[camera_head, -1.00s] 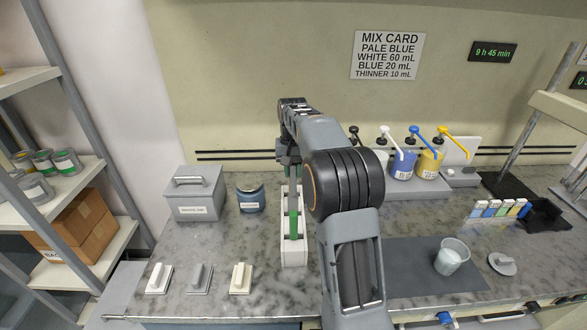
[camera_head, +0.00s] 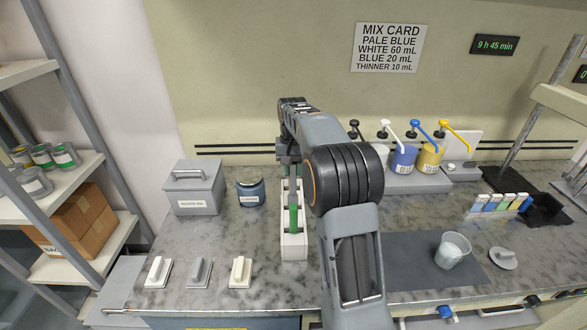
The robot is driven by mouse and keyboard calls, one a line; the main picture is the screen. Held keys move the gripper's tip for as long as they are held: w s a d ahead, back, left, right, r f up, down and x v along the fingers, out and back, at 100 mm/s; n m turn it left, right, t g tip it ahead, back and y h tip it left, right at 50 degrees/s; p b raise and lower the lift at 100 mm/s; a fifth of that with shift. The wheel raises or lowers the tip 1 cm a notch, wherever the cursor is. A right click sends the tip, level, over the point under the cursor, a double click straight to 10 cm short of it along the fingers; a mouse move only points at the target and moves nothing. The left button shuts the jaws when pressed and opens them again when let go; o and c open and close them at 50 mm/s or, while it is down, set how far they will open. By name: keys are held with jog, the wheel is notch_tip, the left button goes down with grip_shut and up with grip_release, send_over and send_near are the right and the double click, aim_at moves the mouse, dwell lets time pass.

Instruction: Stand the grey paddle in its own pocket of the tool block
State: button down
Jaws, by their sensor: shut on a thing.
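The white tool block (camera_head: 293,252) stands on the counter left of my arm, long and narrow, with its pockets open at the top. A green tool (camera_head: 293,216) stands in it. My gripper (camera_head: 289,168) is over the far part of the block, fingers down, shut on a slim grey piece (camera_head: 291,187) that appears to be the grey paddle. Its lower end is hidden behind the green tool and the block, so I cannot tell whether it is inside a pocket.
A grey lidded box (camera_head: 194,190) and a blue-grey can (camera_head: 250,193) stand left of the block. Several small handled blocks (camera_head: 199,272) lie at the front left. Pump bottles (camera_head: 404,158) stand at the back right. A cup (camera_head: 453,250) is on the dark mat (camera_head: 405,277).

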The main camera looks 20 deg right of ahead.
aim_at(292, 180)
jog(key=shift+f, duration=0.1)
jog(key=shift+f+b, duration=1.35)
jog(key=shift+f, duration=0.95)
jog(key=c, duration=0.8)
grip_release()
jog(key=shift+c, duration=0.2)
jog(key=shift+r, duration=0.15)
notch_tip(292, 180, up, 7)
jog(key=p, duration=0.6)
jog(key=shift+p, duration=0.3)
jog(key=shift+w, duration=0.1)
